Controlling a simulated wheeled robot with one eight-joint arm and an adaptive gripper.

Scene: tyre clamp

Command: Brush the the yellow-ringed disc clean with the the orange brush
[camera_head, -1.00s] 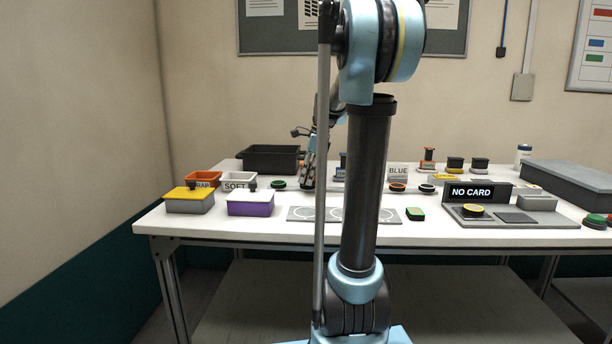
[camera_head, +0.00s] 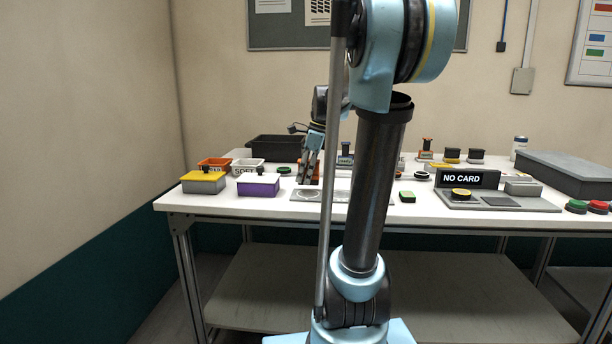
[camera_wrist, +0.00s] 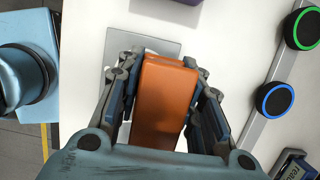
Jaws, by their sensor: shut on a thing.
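My gripper (camera_head: 308,180) is shut on the orange brush (camera_wrist: 165,100), with its fingers on both sides of the orange block. In the head view the brush is low over the left part of a grey plate (camera_head: 304,195) marked with rings. The plate also shows beneath the brush in the wrist view (camera_wrist: 145,44). The brush's underside is hidden, so I cannot tell whether it touches anything. I cannot make out the yellow-ringed disc for sure; the brush and arm hide part of the plate. A green-ringed disc (camera_wrist: 303,28) and a blue-ringed disc (camera_wrist: 275,99) lie on a grey strip.
A yellow-lidded box (camera_head: 203,184) and a purple box (camera_head: 258,187) stand left of the plate. A black bin (camera_head: 272,148) is behind. My arm blocks the middle.

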